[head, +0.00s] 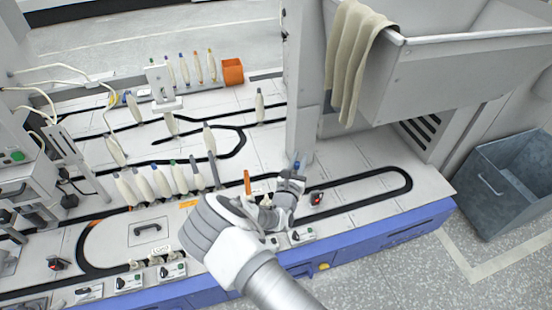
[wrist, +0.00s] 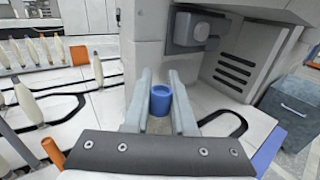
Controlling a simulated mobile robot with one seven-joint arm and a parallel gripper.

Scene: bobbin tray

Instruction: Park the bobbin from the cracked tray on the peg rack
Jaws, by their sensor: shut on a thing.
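My gripper (head: 290,182) is over the front part of the track, left of the loop's right end. In the wrist view its two fingers (wrist: 160,105) are closed around a blue, hollow-topped end (wrist: 160,99), seemingly the bobbin's tip. That blue end also shows just above my gripper in the head view (head: 297,165). The bobbin's body below is hidden. A row of pale bobbins with coloured tips (head: 160,183) stands left of my gripper. A similar row (head: 185,72) stands at the back left, seemingly on a rack. I cannot make out a crack on any tray.
An orange rod (head: 247,182) stands close left of my gripper. A grey column (head: 303,95) rises just behind it, with a cloth-draped box (head: 445,70) at right. A grey bin (head: 510,180) stands on the floor at right.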

